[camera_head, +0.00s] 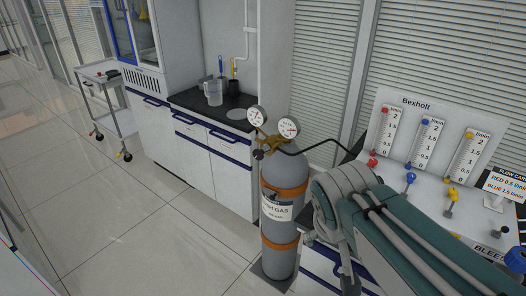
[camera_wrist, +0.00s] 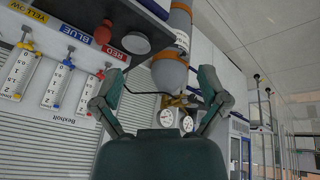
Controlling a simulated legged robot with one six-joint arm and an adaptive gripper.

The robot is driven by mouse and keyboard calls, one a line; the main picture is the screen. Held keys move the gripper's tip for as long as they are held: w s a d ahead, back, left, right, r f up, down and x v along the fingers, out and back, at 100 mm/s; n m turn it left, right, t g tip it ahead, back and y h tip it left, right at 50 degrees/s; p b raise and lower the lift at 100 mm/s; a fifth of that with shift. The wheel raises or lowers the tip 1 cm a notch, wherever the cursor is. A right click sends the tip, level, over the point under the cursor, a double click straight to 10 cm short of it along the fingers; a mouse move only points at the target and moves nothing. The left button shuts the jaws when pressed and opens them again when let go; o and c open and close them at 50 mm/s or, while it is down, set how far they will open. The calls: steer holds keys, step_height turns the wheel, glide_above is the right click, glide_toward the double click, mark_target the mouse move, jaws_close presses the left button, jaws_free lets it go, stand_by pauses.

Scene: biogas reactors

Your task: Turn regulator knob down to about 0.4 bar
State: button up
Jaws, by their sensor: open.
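The regulator (camera_head: 268,145) is a brass fitting on top of a grey gas cylinder (camera_head: 280,215) with orange bands. It carries two round white gauges, a left one (camera_head: 256,116) and a right one (camera_head: 289,127); their readings are too small to tell. A small dark knob (camera_head: 258,155) seems to sit at its left side. In the wrist view, which is upside down, the regulator (camera_wrist: 174,101) shows beyond my gripper (camera_wrist: 160,80), with the gauges near the palm. My gripper is open and empty, its fingers spread apart, not visibly touching the regulator. The knob is not clear there.
A flow panel (camera_head: 425,100) with red, blue and yellow valves stands at the right, joined to the regulator by a black hose (camera_head: 325,146). A counter (camera_head: 220,108) with a jug (camera_head: 213,92) stands behind the cylinder. A trolley (camera_head: 105,95) is farther left. The floor at left is clear.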

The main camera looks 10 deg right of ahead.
steer(key=w+d+g+h, duration=0.15)
steer(key=w+h, duration=0.35)
steer(key=w, duration=0.7)
steer(key=n+t+h, duration=0.3)
steer(key=t+h, duration=0.3)
steer(key=t, duration=0.4)
glide_toward(257, 156)
steer(key=x, duration=1)
steer(key=shift+w+d, duration=0.2)
steer(key=shift+w, duration=0.1)
steer(key=c, duration=1.1)
